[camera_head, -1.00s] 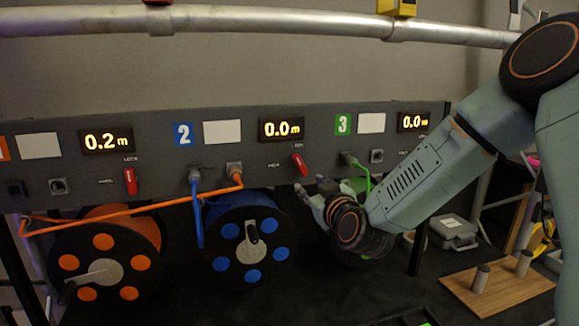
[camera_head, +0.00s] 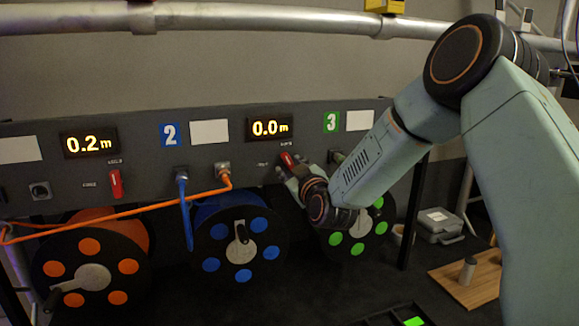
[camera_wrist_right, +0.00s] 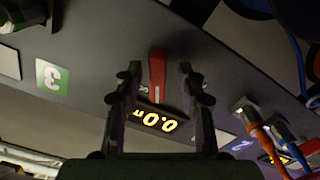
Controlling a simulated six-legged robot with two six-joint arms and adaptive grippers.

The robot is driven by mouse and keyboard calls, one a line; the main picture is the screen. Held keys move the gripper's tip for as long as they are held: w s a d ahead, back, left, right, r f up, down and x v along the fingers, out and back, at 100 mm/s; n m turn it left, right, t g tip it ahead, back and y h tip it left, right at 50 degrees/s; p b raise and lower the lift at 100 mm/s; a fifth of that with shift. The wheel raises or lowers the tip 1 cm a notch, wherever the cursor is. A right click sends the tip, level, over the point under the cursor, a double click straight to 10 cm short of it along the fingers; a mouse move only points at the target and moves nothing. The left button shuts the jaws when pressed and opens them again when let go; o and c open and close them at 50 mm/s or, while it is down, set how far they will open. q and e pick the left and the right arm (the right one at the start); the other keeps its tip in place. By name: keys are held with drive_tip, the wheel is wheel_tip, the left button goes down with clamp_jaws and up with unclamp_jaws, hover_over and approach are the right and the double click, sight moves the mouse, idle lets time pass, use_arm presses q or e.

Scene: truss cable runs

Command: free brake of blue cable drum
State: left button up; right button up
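The blue cable drum (camera_head: 238,245), black with blue discs, hangs under the panel below the blue 2 label (camera_head: 170,135). Its red brake lever (camera_head: 286,158) is on the panel under the 0.0 m display (camera_head: 269,128), leaning up and left. My right gripper (camera_head: 289,172) is at this lever, its fingertips partly hidden in the head view. In the right wrist view the open fingers (camera_wrist_right: 158,84) stand on either side of the red lever (camera_wrist_right: 158,66), with a visible gap on both sides. My left gripper is not in view.
An orange drum (camera_head: 92,270) and its red lever (camera_head: 115,184) are at left; a green-disc drum (camera_head: 359,232) is at right, partly behind my arm. Orange cable (camera_head: 120,212) and blue cable (camera_head: 187,215) plug into the panel beside the lever. A wooden board (camera_head: 445,282) lies at right.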

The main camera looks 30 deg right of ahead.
drive_tip(key=shift+s+d+r, duration=0.2)
drive_tip(key=shift+s+r, duration=0.25)
drive_tip(key=shift+s, duration=0.05)
drive_tip(key=shift+w+a+f, duration=0.1)
drive_tip(key=shift+w+f, duration=0.2)
drive_tip(key=shift+w, duration=0.3)
drive_tip(key=shift+w+a+f, duration=0.1)
drive_tip(key=shift+w+f, duration=0.15)
drive_tip(key=shift+w, duration=0.3)
drive_tip(key=shift+c, duration=0.7)
drive_tip(key=shift+w, duration=0.1)
drive_tip(key=shift+c, duration=0.7)
drive_tip(key=shift+s+d+r, duration=0.1)
drive_tip(key=shift+s+r, duration=0.1)
drive_tip(key=shift+s, duration=0.25)
drive_tip(key=shift+s+d+r, duration=0.1)
drive_tip(key=shift+s+r, duration=0.1)
drive_tip(key=shift+s, duration=0.25)
drive_tip(key=c, duration=0.5)
drive_tip(key=shift+w+a, duration=0.15)
drive_tip(key=shift+w, duration=0.05)
clamp_jaws()
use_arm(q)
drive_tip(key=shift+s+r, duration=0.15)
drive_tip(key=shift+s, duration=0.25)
use_arm(e)
drive_tip(key=shift+r, duration=0.1)
